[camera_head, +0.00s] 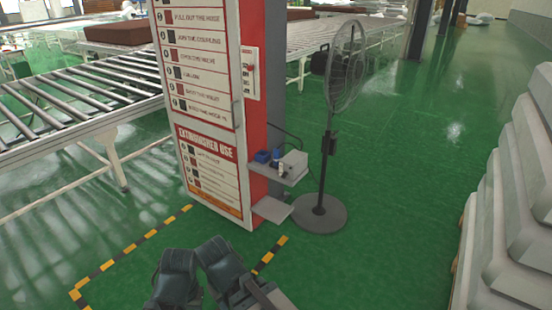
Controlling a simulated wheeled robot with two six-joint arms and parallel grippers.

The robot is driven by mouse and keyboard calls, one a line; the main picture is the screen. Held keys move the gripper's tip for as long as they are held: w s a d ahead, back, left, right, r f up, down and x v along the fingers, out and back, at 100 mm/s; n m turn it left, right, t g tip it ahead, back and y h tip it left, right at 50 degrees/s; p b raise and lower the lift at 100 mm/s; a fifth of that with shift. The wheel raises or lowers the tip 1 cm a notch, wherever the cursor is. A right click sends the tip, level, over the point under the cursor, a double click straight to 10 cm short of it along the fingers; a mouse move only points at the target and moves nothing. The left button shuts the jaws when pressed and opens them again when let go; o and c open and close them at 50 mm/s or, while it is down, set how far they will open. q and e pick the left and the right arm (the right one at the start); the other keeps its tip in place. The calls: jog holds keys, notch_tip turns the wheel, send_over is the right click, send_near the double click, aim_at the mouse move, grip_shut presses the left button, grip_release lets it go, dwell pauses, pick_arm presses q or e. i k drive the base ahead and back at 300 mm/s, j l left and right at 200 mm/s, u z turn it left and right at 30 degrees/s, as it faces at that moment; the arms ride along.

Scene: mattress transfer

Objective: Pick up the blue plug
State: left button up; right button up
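A small blue object (262,157), which looks like the blue plug, sits on a narrow grey shelf (290,180) on the side of the red and white cabinet. A second small blue piece (277,154) shows right beside it, against a pale box; I cannot tell if the two are joined. The dark end of my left arm (178,264) and the dark end of my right arm (217,260) are at the bottom edge, close together, well short of the shelf. Their fingers cannot be made out. Nothing of mine touches the shelf.
The tall cabinet (208,152) with extinguisher instructions stands left of the shelf. A black cable hangs above the shelf. A pedestal fan (346,70) stands just right of it. A roller conveyor (70,100) is at left, stacked mattresses (515,200) at right.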

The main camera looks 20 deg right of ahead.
aim_at(276, 153)
jog(key=z, duration=0.3)
jog(key=i+l+z, duration=0.1)
jog(key=i+z, duration=0.45)
jog(key=z, duration=0.15)
jog(key=i+j+z, duration=0.1)
jog(key=i, duration=0.4)
jog(key=i+j+z, duration=0.1)
jog(key=i, duration=0.4)
